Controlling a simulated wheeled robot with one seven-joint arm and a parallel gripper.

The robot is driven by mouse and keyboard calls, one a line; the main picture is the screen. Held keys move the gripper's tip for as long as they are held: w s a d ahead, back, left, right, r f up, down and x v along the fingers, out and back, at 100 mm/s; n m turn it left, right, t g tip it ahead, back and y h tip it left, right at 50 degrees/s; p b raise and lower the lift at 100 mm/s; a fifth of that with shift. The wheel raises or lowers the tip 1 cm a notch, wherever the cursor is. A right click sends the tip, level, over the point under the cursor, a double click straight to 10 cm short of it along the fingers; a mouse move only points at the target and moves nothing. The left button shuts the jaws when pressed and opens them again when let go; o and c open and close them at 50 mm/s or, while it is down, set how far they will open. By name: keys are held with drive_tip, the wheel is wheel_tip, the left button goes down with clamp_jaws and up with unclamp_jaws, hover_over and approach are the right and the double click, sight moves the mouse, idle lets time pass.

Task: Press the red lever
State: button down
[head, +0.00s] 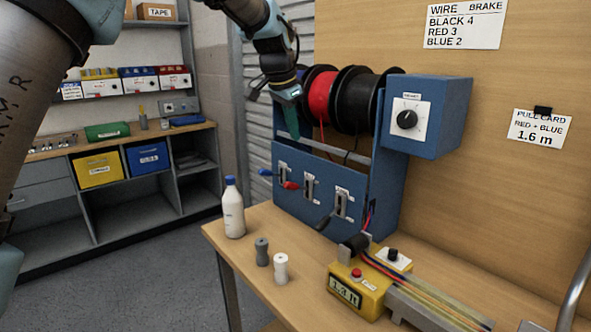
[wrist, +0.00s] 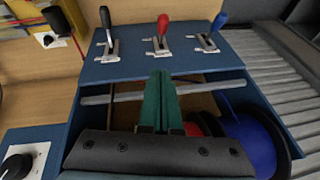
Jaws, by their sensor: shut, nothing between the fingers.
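The red lever (head: 291,186) is the middle of three levers on the sloped blue front panel of the spool rack (head: 386,190). It sticks out from its slotted plate, and it also shows at the top middle of the wrist view (wrist: 162,24). The blue lever (head: 265,172) is left of it and the black lever (head: 323,222) right of it in the head view; the black handle sits lower. My gripper (head: 291,125) is shut and empty, its green fingers (wrist: 161,103) pointing down in front of the spools. It is above the panel, apart from the red lever.
Red (head: 319,98) and black (head: 357,100) wire spools are close behind my gripper. A grey bar (wrist: 100,99) crosses the rack below the spools. A white bottle (head: 233,208), two small cylinders and a yellow meter (head: 357,290) stand on the table in front.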

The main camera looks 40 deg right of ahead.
idle(0.3)
drive_tip(key=p, duration=0.4)
hover_over(293, 185)
drive_tip(key=d, duration=0.2)
wheel_tip(293, 185, down, 9)
drive_tip(key=shift+a+f+p, duration=0.15)
drive_tip(key=shift+a+f, duration=0.15)
drive_tip(key=shift+f, duration=0.35)
drive_tip(key=shift+a+f+p, duration=0.2)
drive_tip(key=shift+a+f, duration=0.1)
drive_tip(key=shift+f, duration=0.3)
drive_tip(key=shift+a+f+p, duration=0.15)
drive_tip(key=shift+a+f, duration=0.15)
drive_tip(key=shift+f, duration=0.35)
drive_tip(key=shift+f+b, duration=0.15)
drive_tip(key=shift+b, duration=0.25)
